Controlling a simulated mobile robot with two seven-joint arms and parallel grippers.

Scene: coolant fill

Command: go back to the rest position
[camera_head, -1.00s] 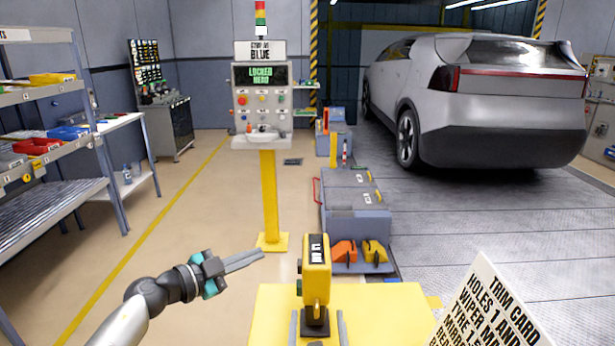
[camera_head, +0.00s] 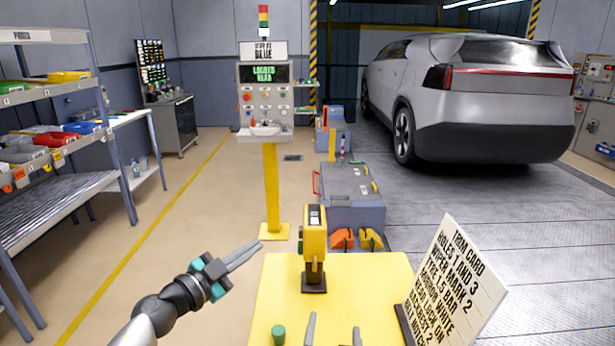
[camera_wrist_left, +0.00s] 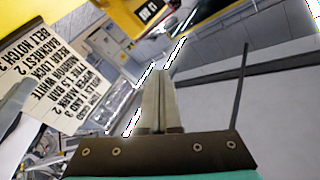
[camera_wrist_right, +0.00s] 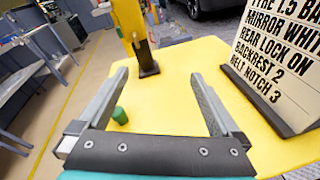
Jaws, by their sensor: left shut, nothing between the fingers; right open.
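My left gripper (camera_head: 243,256) is in the air to the left of the yellow table (camera_head: 262,300). Its two fingers lie together with nothing between them, as the left wrist view (camera_wrist_left: 160,95) also shows. My right gripper (camera_head: 333,328) shows only as two fingertips at the bottom of the head view, over the yellow table. In the right wrist view (camera_wrist_right: 158,80) its fingers are wide apart and empty. A yellow and black device (camera_head: 314,240) stands upright on the table beyond the right gripper. The right arm is out of the head view.
A small green cylinder (camera_head: 278,334) stands on the table near the right gripper. A trim card (camera_head: 455,280) leans at the table's right. A control post (camera_head: 270,190), grey boxes (camera_head: 352,190), a car (camera_head: 470,95) and shelves (camera_head: 50,140) stand around. The floor at left is clear.

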